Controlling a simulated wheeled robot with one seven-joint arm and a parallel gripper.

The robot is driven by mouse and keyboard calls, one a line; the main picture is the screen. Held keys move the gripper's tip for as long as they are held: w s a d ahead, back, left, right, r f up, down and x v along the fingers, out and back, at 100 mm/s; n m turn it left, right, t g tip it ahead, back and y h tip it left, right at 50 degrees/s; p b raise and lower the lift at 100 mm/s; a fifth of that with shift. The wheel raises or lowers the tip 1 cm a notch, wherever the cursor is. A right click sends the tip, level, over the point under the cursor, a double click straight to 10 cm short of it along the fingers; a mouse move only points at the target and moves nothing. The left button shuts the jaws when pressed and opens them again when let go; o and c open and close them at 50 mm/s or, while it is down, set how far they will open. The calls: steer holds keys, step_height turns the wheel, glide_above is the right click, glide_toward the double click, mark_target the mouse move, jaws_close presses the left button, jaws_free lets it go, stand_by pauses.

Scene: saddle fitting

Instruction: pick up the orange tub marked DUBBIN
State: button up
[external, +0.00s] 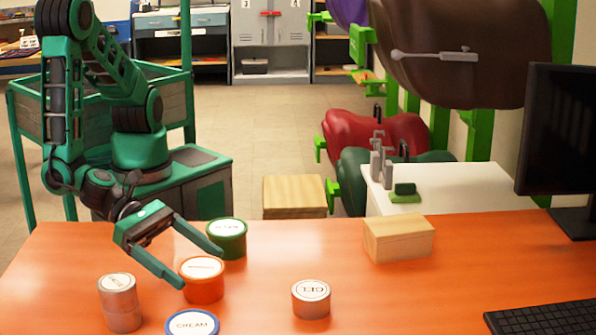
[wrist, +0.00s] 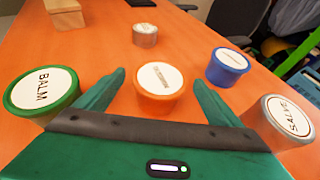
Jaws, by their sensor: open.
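The orange tub (external: 203,291) stands upright on the orange table, its white lid label too blurred to read surely. In the wrist view the orange tub (wrist: 158,105) sits ahead of my palm, framed between the two fingertips with a gap on each side. My gripper (external: 200,269) is open and empty, its green fingers spread toward the tub from behind and left. In the wrist view the open gripper (wrist: 159,78) has a fingertip to either side of the tub. I cannot tell the exact height of the fingers relative to its rim.
Nearby stand a green BALM tub (wrist: 42,92), a metallic SALVE tin (wrist: 290,125) and a blue CREAM tub (external: 192,324). A small metallic tin (external: 311,300) is to the right. A wooden block (external: 398,240), monitor (external: 555,130) and keyboard (external: 545,316) are farther right.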

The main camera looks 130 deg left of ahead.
mark_target(195, 265)
steer(key=shift+x, duration=1.6)
steer(key=c, duration=1.2)
steer(key=shift+r, duration=0.15)
